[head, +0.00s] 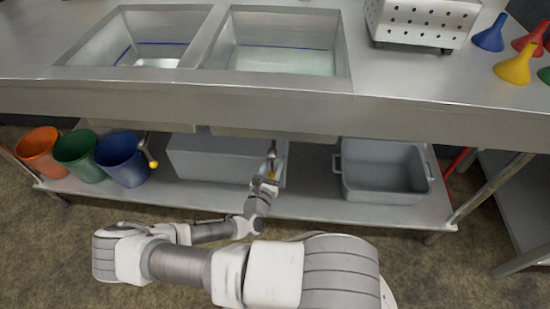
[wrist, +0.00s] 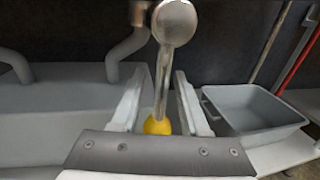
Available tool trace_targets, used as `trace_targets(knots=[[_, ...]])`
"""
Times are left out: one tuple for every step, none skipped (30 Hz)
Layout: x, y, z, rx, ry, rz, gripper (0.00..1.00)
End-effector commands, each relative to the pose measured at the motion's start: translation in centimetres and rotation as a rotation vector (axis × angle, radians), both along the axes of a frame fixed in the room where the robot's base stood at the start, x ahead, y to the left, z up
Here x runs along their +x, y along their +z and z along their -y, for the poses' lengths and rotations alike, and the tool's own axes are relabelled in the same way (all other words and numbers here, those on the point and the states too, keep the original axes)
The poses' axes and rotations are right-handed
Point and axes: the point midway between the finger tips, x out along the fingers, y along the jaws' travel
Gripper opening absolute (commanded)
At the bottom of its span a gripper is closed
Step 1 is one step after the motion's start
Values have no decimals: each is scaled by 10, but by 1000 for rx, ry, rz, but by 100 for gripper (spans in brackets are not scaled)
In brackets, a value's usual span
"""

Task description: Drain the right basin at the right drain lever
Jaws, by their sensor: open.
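The right basin (head: 285,60) is in the counter in the head view, with pale greenish liquid in it and a blue line on its back wall. The right drain lever (head: 272,156) hangs below it. In the wrist view the lever (wrist: 163,85) is a metal rod pointing down from a round hub, with a yellow knob (wrist: 158,126) at its low end. My gripper (head: 268,182) is at the lever. In the wrist view my gripper (wrist: 160,90) is open, with one finger on each side of the rod. Whether either finger touches it I cannot tell.
The left basin (head: 145,50) has its own yellow-knobbed lever (head: 148,155). On the low shelf, a grey box (head: 210,160) stands behind my gripper, a grey tub (head: 385,180) to its right, and orange, green and blue buckets (head: 122,160) at left. The counter front overhangs the shelf.

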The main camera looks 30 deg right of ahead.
Motion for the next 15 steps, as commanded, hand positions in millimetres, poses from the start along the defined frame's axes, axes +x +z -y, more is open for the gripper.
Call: trace_targets(knots=[[0,0,0,0,0,0,45],[0,0,0,0,0,0,45],[0,0,0,0,0,0,45],[0,0,0,0,0,0,45],[0,0,0,0,0,0,45],[0,0,0,0,0,0,45],[0,0,0,0,0,0,45],[0,0,0,0,0,0,45],[0,0,0,0,0,0,38],[0,0,0,0,0,0,32],[0,0,0,0,0,0,27],[0,0,0,0,0,0,20],[0,0,0,0,0,0,14],[0,0,0,0,0,0,9],[0,0,0,0,0,0,2]])
